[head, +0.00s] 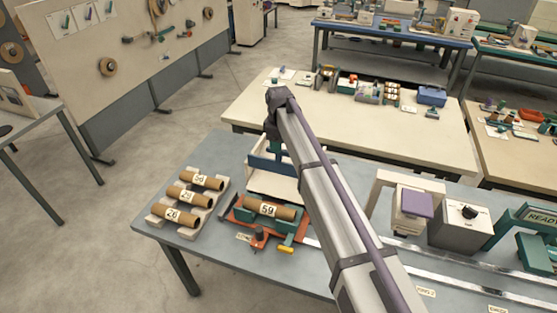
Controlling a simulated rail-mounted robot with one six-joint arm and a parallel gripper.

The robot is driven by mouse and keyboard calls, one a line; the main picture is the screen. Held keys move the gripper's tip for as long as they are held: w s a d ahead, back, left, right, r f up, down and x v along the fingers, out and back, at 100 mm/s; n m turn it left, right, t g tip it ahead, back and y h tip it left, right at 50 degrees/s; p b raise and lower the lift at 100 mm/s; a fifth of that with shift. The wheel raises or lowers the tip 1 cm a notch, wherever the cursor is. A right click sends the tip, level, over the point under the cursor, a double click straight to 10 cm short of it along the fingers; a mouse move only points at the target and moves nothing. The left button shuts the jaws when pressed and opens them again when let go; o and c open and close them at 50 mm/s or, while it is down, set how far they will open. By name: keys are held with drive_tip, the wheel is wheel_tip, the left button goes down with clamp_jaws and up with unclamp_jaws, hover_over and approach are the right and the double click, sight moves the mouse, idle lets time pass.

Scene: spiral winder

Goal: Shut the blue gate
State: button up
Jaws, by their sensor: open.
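A blue bar or panel (263,166), which looks like the blue gate, stands along a pale tray-like holder (268,185) on the grey table. I cannot tell how far open it is. My arm reaches over the table, and its end comes down just behind the blue part. My gripper (275,146) is small and partly hidden by my own arm link; it is open, with nothing seen in it. I cannot tell whether it touches the blue part.
A brown tube marked 59 (268,209) lies in a red and green cradle in front of the holder. Several numbered tubes rest on a pale rack (168,213) at left. A white and purple device (413,207) and a dial box (461,222) stand at right.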

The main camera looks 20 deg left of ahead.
sight(279, 162)
wheel_tip(279, 162, down, 3)
drive_tip(key=shift+r+b, duration=0.1)
drive_tip(key=shift+b, duration=0.55)
drive_tip(key=shift+r, duration=0.1)
clamp_jaws()
